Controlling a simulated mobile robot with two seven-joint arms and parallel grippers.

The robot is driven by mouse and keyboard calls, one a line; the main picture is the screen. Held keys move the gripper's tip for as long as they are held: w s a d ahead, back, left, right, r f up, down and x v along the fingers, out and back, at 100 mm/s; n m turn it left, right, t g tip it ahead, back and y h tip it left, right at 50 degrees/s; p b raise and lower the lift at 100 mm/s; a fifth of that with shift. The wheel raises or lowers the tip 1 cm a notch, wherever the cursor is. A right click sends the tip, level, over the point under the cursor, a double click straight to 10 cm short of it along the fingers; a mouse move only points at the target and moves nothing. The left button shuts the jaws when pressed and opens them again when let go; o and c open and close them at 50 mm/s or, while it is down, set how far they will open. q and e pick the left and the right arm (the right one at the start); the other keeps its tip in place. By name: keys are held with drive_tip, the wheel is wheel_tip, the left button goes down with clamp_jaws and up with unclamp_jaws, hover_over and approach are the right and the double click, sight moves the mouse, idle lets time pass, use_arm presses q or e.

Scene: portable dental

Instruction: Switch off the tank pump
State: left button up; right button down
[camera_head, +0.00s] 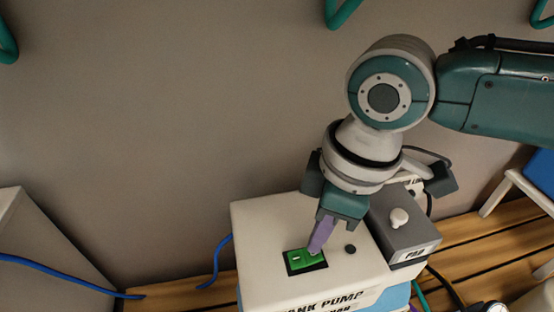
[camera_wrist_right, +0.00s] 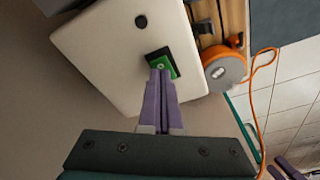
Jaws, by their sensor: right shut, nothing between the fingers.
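The tank pump (camera_head: 270,220) is a white box with "TANK PUMP" lettered on its front edge. A green rocker switch (camera_head: 300,258) in a black frame sits on its top. My right gripper (camera_head: 314,252) is shut and empty, its purple fingers pointing down at the right end of the switch. In the right wrist view the fingertips (camera_wrist_right: 161,72) overlap the near part of the green switch (camera_wrist_right: 165,64). I cannot tell whether they touch it. The fingers hide part of the switch.
A black knob (camera_head: 350,249) is on the pump top. A grey box (camera_head: 405,228) with a white knob stands at its right. Blue hoses (camera_head: 60,273) run at the left over the wooden slats. An orange cable reel (camera_wrist_right: 225,68) shows in the wrist view.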

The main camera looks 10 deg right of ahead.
drive_tip(key=shift+f+b, duration=0.55)
drive_tip(key=shift+f, duration=0.35)
idle(0.8)
wheel_tip(320, 180, up, 7)
drive_tip(key=p, duration=0.8)
idle(0.4)
